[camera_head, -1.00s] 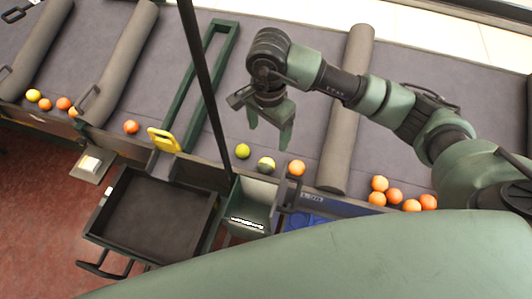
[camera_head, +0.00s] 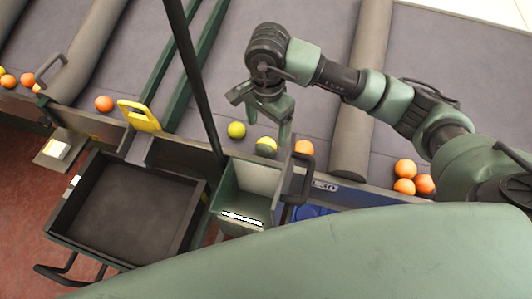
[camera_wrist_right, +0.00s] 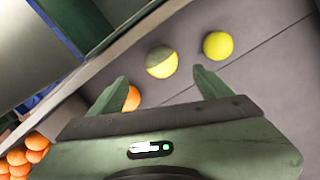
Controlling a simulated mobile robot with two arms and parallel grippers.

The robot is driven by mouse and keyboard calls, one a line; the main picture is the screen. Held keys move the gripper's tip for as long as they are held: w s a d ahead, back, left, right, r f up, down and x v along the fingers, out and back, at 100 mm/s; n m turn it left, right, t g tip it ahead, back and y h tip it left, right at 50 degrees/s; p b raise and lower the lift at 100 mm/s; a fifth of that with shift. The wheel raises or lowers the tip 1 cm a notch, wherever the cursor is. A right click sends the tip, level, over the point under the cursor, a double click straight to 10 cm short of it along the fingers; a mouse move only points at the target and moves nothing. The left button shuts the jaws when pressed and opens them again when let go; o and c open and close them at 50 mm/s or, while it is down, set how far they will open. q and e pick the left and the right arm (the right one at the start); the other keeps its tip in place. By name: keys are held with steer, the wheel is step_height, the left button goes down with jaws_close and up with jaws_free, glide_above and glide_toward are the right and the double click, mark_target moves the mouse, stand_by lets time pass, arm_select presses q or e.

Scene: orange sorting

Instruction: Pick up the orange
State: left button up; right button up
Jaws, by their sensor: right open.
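Three fruits lie along the near edge of the grey bed below my right gripper (camera_head: 268,122). In the head view they are a yellow-green one (camera_head: 236,130), a two-toned one (camera_head: 266,146), part yellow and part dark green-grey, and an orange one (camera_head: 304,148). My right gripper is open and empty, its fingers pointing down. In the right wrist view the two-toned fruit (camera_wrist_right: 162,61) shows between the fingertips (camera_wrist_right: 160,77), just beyond them. The orange one (camera_wrist_right: 132,98) is partly hidden by the left finger, and the yellow one (camera_wrist_right: 217,45) is beyond the right finger. My left gripper is not in view.
A dark empty tray (camera_head: 128,208) and a small green bin (camera_head: 250,178) stand in front of the bed. A yellow handle (camera_head: 140,115) and a dark post (camera_head: 195,85) rise at left. A grey roller (camera_head: 352,130) separates several oranges (camera_head: 405,169) at right.

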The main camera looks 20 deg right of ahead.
mark_target(266, 142)
step_height(266, 142, down, 7)
steer(key=shift+a+f+p, duration=0.1)
steer(key=shift+a+p, duration=0.05)
steer(key=shift+p, duration=1.05)
steer(key=shift+w+f, duration=0.1)
steer(key=shift+f, duration=0.25)
steer(key=c, duration=1.5)
steer(key=shift+r, duration=0.1)
